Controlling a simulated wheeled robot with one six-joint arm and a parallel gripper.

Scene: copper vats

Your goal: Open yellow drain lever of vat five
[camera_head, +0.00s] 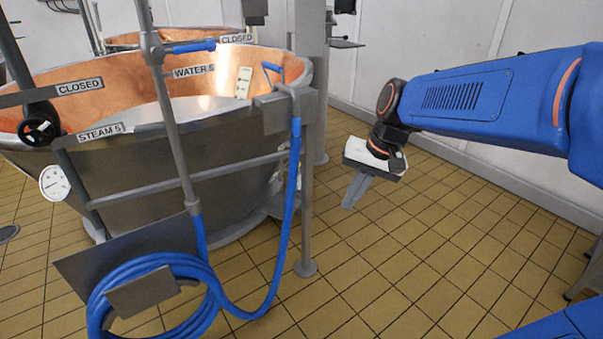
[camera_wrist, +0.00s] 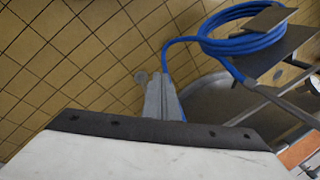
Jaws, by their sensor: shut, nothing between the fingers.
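Vat five (camera_head: 180,175) is a large steel vat with a copper inside, at the left of the head view. Its label "STEAM 5" (camera_head: 100,132) and the label "WATER 5" (camera_head: 194,71) show at its rim.
A coiled blue hose (camera_head: 160,275) hangs on a bracket at the vat's front; it also shows in the wrist view (camera_wrist: 245,30). A steel post (camera_head: 307,190) stands between vat and gripper. A black handwheel (camera_head: 40,125) and white gauge (camera_head: 54,183) are at left. Tiled floor (camera_head: 400,270) is clear at right.

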